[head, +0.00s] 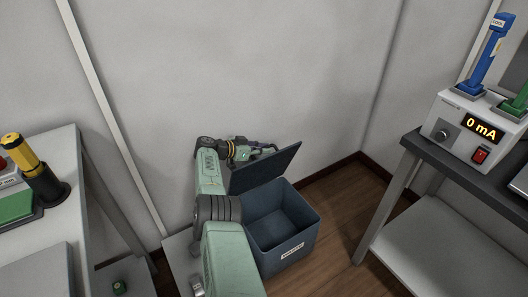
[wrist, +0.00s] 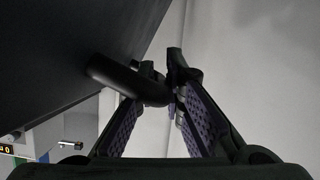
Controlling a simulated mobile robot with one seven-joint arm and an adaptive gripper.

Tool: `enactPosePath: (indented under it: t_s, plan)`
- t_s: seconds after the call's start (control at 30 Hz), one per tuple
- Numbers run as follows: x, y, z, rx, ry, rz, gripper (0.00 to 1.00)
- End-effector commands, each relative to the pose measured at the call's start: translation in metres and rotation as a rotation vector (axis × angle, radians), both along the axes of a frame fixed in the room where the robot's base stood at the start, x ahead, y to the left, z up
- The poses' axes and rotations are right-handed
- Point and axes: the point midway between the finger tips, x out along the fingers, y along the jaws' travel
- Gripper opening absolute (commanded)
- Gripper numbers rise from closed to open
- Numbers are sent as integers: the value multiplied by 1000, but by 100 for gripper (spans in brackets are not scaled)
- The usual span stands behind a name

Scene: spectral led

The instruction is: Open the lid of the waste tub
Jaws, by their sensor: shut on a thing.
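The waste tub (head: 280,229) is a dark blue-grey box with a white label, standing on the floor between the benches. Its lid (head: 265,168) is raised and tilted up at the tub's back, and the tub's inside shows. In the wrist view the dark lid (wrist: 70,45) fills the upper left, with a dark round bar-like handle (wrist: 128,78) sticking out from it. My gripper (wrist: 160,90) is shut on this handle, its fingertips meeting around the handle's end.
A light bench (head: 60,160) with a yellow and black tool stands at the left. A dark-topped bench (head: 440,160) with a meter box (head: 475,130) reading 0 mA stands at the right. Walls are close behind the tub. Wooden floor (head: 335,215) is clear right of the tub.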

Motion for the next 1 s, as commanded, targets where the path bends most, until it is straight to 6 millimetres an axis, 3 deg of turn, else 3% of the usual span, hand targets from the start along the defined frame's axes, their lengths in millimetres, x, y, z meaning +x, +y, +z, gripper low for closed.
enactPosePath:
  t_s: [0.67, 0.7, 0.8, 1.0]
  plan:
    - [2, -1, 4, -2, -5, -4, 0]
    - [2, -1, 4, -2, -5, -5, 11]
    - [2, -1, 4, -1, -5, -4, 17]
    - [1, 0, 3, -1, -2, -2, 19]
